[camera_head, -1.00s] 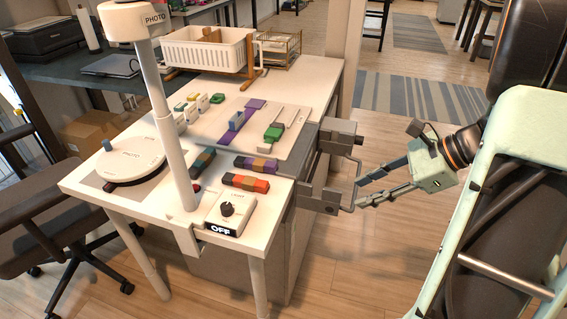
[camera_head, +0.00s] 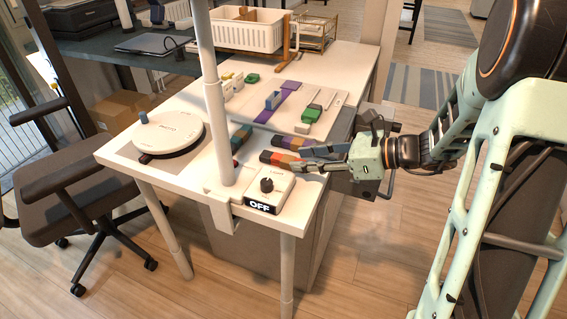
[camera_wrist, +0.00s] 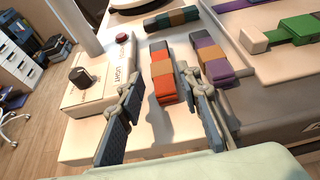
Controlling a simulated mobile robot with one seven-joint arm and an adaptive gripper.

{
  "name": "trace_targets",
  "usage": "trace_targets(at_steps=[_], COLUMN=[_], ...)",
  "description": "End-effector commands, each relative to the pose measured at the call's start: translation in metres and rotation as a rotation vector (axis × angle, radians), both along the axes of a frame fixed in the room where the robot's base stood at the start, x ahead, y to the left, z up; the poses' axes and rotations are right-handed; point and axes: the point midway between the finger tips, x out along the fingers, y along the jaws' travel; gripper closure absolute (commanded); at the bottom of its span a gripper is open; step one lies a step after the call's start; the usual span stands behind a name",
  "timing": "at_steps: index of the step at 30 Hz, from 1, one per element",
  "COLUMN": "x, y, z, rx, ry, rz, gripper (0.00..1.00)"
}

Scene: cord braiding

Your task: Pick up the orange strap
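My gripper (camera_wrist: 160,76) is open and empty. In the wrist view its fingers lie on either side of the strap, the right one between it and the purple strap (camera_wrist: 211,62). In the head view my gripper (camera_head: 298,163) reaches in from the right, low over the table. Whether the fingers touch the strap is unclear.
A control box (camera_head: 268,189) marked OFF stands beside the strap at the table's front edge. A teal strap (camera_wrist: 171,19) lies farther off. A white post (camera_head: 215,110) rises close by. A board (camera_head: 325,98) with coloured pieces lies behind, and a round turntable (camera_head: 167,134) at left.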

Motion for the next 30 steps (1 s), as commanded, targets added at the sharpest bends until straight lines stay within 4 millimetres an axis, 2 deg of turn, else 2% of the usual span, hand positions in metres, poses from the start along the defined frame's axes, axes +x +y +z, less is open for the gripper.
trace_targets(at_steps=[9, 17, 26, 30], x=[0.016, 0.018, 0.018, 0.018], y=[0.038, 0.041, 0.041, 0.041], z=[-0.018, -0.017, -0.017, -0.017], rx=[0.000, -0.001, -0.001, 0.000], ry=[0.000, 0.000, 0.000, -0.001], rz=[0.003, 0.001, 0.001, 0.001], gripper=[0.68, 0.68, 1.00, 1.00])
